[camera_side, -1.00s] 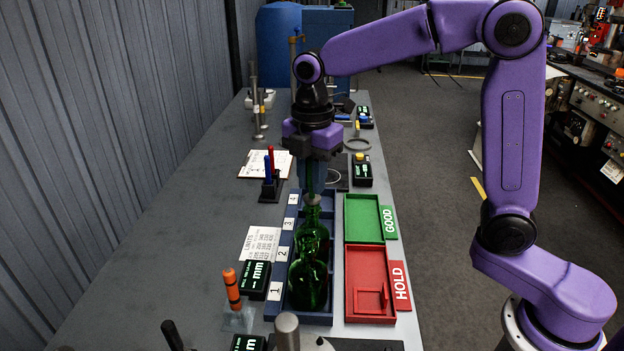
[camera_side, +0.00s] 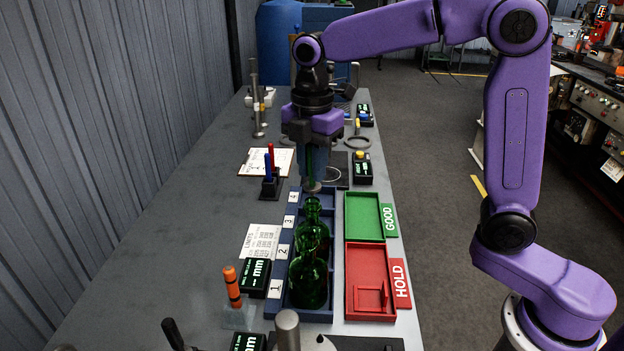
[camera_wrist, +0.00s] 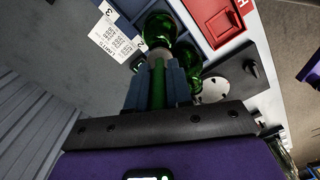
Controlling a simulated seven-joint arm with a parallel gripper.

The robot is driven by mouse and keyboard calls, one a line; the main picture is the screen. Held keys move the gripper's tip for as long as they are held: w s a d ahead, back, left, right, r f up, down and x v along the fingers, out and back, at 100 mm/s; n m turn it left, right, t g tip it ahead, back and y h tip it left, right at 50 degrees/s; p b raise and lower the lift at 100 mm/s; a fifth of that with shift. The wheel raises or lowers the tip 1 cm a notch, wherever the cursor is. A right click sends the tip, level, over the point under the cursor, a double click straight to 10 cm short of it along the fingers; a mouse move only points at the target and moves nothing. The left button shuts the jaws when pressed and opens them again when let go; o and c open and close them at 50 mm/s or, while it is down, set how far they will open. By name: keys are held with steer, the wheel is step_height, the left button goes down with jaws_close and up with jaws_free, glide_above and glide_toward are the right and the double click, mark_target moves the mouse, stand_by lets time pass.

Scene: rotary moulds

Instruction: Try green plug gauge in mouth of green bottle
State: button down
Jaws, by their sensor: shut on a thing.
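My gripper (camera_side: 311,178) is shut on the green plug gauge (camera_side: 309,160), held upright. The gauge has a green handle and a grey disc-like lower end. Its handle also shows between my blue fingers in the wrist view (camera_wrist: 157,85). Green bottles stand in a line in the blue numbered rack (camera_side: 330,316). The front bottle (camera_side: 308,288) is by label 1; another green bottle (camera_side: 312,238) stands behind it, its neck just below the gauge. The gauge end appears slightly above that mouth, but the exact gap is hard to tell.
The green GOOD tray (camera_side: 363,218) and red HOLD tray (camera_side: 368,268) lie right of the rack. Left are a limits sheet (camera_side: 262,240), a mm readout (camera_side: 255,278) and an orange-handled gauge (camera_side: 232,287). The bench's left side is mostly clear.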

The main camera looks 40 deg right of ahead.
steer(key=shift+r, duration=1.6)
steer(key=shift+a, duration=0.1)
